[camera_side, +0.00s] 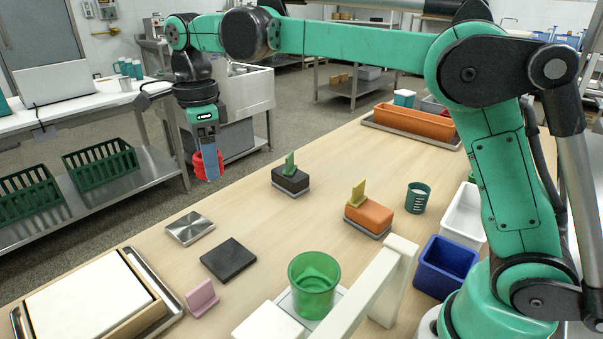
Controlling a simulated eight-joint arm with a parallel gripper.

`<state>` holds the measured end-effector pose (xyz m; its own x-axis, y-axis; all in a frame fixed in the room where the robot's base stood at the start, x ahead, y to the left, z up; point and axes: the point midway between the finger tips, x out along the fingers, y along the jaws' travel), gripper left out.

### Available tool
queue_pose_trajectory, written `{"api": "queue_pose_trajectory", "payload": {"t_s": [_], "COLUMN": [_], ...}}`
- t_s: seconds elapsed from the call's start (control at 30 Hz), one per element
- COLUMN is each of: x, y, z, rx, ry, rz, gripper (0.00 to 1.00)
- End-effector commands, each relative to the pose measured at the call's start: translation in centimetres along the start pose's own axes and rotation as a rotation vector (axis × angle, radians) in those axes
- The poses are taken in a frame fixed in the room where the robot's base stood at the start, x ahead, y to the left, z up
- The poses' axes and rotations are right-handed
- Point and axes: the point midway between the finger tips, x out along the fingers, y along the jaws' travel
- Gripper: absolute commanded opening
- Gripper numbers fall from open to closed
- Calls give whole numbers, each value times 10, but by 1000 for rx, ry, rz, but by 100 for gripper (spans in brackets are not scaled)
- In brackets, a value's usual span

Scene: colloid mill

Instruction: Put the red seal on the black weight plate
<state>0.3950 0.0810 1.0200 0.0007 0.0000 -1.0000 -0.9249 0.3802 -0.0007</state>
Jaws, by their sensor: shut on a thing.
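My gripper (208,176) hangs at the upper left of the side view and is shut on the red seal (198,163). The seal is held in the air and partly hidden by the fingers. The black weight plate (229,261) is a flat dark square lying on the table, nearer the camera than my gripper and lower in the picture. Nothing lies on it.
A silver plate (190,227) lies beside the black one. A pink piece (202,299), a green cup (313,290) and a white stand (375,290) are near the front. A black block (290,181) and an orange block (370,216) stand behind. A blue bin (446,267) is at right.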

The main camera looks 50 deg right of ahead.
Motion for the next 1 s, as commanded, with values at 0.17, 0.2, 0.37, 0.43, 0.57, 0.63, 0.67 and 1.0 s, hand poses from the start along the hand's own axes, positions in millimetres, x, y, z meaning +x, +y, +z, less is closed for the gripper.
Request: {"api": "queue_pose_trajectory", "payload": {"t_s": [0.17,0.2,0.37,0.43,0.57,0.63,0.67,1.0], "x": [46,57,99,116,134,139,141,178], "y": [0,0,0,-1,0,-1,0,0], "z": [-1,-1,-1,-1,-1,-1,-1,-1], "rx": [1,1,2,2,2,2,2,2], "ry": [0,0,0,0,0,0,0,0], "rz": [0,0,0,0,0,0,0,0], "gripper": [2,2,2,2,2,2,2,2]}}
